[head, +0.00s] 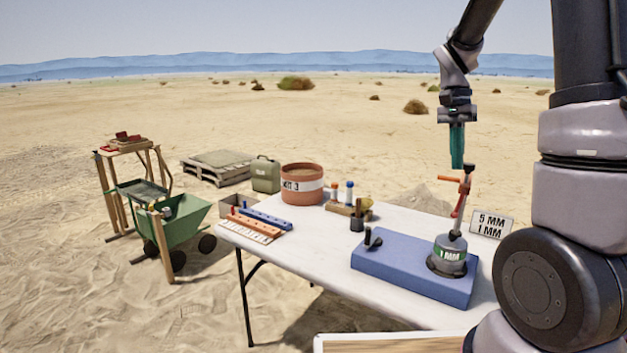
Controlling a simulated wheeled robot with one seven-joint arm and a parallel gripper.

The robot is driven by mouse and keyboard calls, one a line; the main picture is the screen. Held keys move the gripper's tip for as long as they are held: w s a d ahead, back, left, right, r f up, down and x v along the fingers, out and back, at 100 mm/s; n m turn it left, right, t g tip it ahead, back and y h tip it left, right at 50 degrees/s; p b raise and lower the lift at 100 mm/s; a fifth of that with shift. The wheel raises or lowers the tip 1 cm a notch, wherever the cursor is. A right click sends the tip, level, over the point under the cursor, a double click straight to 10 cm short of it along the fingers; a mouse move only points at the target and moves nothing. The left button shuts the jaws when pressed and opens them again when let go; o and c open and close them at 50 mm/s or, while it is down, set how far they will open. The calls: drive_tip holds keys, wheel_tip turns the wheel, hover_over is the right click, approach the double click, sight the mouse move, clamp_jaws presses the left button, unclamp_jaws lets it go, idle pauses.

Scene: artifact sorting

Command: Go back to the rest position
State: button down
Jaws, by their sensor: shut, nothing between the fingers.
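My gripper (457,161) hangs from the arm at the upper right of the head view, its teal fingers pointing down and shut with nothing held. It appears just above the orange crank (462,196), and I cannot tell whether there is a gap in depth. The crank stands on a round grey device with a green "1 MM" label (448,255). This device sits on the right part of a blue block (405,272) on the white table.
The folding table (310,236) also bears a terracotta bucket (302,185), colored strips, and small bottles. A "5 MM 1 MM" sign (491,224) stands behind the device. A green cart (183,222) is at left. Open sand surrounds the table.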

drive_tip(key=s+a+r+n+t+y, duration=0.1)
drive_tip(key=s+a+r+n+t, duration=0.1)
drive_tip(key=s+a+r+t, duration=0.2)
drive_tip(key=s+a+r+n+t+y, duration=0.1)
drive_tip(key=s+a+r+n+t, duration=0.2)
drive_tip(key=s, duration=0.9)
wheel_tip(320, 180, up, 5)
drive_tip(key=a+t, duration=0.2)
drive_tip(key=shift+t+y, duration=0.3)
drive_tip(key=shift+y, duration=0.1)
